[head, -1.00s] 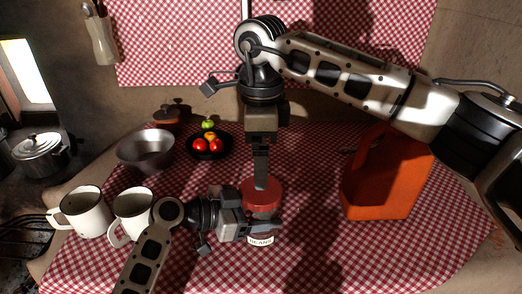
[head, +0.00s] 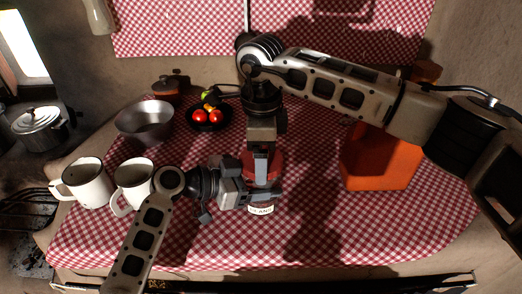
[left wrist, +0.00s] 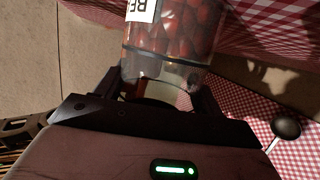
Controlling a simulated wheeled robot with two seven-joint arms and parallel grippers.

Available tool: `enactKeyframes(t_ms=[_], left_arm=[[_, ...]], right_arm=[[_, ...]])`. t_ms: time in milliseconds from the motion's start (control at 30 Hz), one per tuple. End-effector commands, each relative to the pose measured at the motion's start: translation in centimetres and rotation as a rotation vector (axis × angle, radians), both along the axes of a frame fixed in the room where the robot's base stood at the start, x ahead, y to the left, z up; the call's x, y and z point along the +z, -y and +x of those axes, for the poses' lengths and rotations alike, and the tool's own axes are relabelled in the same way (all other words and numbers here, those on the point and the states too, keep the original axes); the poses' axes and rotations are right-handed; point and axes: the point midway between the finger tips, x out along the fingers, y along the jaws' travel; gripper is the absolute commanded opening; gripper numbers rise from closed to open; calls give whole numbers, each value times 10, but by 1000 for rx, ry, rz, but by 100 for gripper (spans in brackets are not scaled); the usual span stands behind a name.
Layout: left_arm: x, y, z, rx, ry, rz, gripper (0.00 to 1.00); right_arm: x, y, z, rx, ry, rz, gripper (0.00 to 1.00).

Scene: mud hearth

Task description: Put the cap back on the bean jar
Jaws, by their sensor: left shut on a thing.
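The clear bean jar (left wrist: 172,30), with reddish beans and a white label, sits between the fingers of my left gripper (left wrist: 160,98). In the head view my left gripper (head: 262,195) is shut on the jar from the left, above its label (head: 261,209). The red cap (head: 276,165) is at the jar's top; whether it is seated is hidden. My right gripper (head: 261,168) points down from above, its fingers overlapping the cap in the picture. I cannot tell whether they grip it.
Two white mugs (head: 88,184) stand on the left of the checked cloth (head: 210,250). Behind are a metal bowl (head: 145,124) and a dark fruit bowl (head: 207,127). An orange box-like object (head: 380,160) stands to the right. The front right of the cloth is clear.

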Motion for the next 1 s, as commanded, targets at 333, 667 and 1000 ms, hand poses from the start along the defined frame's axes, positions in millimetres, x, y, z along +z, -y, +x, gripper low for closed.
enactKeyframes(t_ms=[333,667,1000], left_arm=[[-1,0,0,0,-2,2,5],[-1,0,0,1,-2,3,5],[-1,0,0,0,-2,2,5]], right_arm=[[0,0,0,-55,0,0,51],[1,0,0,-300,-1,1,51],[1,0,0,-296,-1,1,100]])
